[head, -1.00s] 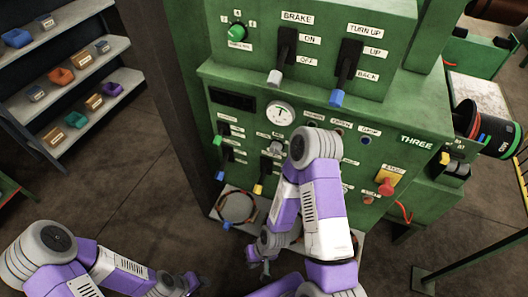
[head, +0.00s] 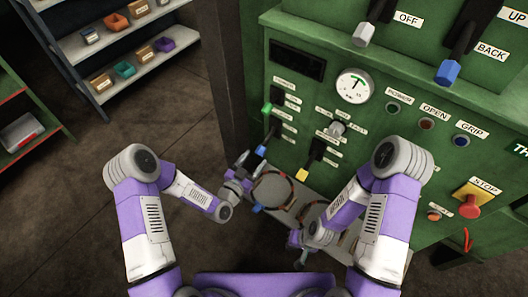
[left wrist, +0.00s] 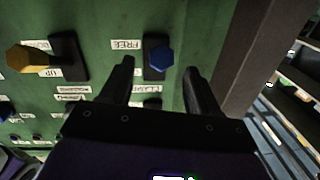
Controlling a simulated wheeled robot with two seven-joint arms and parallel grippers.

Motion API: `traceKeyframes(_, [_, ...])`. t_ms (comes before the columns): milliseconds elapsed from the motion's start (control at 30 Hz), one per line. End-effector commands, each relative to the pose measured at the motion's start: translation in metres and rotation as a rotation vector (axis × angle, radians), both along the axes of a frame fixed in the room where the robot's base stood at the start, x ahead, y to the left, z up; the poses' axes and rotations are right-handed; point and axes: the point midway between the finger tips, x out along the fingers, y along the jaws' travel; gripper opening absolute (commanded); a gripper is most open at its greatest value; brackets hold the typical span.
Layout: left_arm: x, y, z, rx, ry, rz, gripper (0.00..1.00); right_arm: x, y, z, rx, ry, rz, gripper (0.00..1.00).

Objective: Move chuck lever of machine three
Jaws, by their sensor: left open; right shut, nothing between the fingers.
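The green machine marked THREE has a lower-left panel with small levers. A blue-tipped lever (head: 262,151) sits below a green-tipped lever (head: 267,108). My left gripper (head: 244,160) is at the panel beside the blue tip. In the left wrist view the blue knob (left wrist: 159,60) appears between the open, empty fingers (left wrist: 159,68), by an upside-down FREE label; I cannot tell whether they touch. No label legibly reads chuck. A yellow-tipped lever (head: 302,175) is to the right; its knob shows in the left wrist view (left wrist: 24,58). My right gripper (head: 299,245) is shut and empty, low before the machine.
A ledge (head: 305,197) with a round plate (head: 272,188) juts out below the panel. Larger levers with grey (head: 363,35) and blue (head: 447,72) tips hang above. A red stop button (head: 470,206) is at right. Shelves with bins (head: 120,50) stand at left; floor is clear between.

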Motion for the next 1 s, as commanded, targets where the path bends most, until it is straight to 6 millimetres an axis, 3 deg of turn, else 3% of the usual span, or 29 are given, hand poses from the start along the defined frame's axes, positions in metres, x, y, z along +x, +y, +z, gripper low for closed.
traceKeyframes(500, [0.059,-0.035,0.002,-0.001,-0.014,0.000,0.61,0.000,0.000,-0.017,0.000,-0.001,0.000,0.00])
traceKeyframes(867, [0.064,-0.038,0.002,-0.001,-0.011,0.001,0.61,0.000,0.000,-0.017,0.000,-0.001,0.000,0.00])
traceKeyframes(1000, [0.064,-0.037,0.002,0.000,-0.010,0.001,0.40,0.000,0.000,-0.017,0.000,-0.001,0.000,0.00])
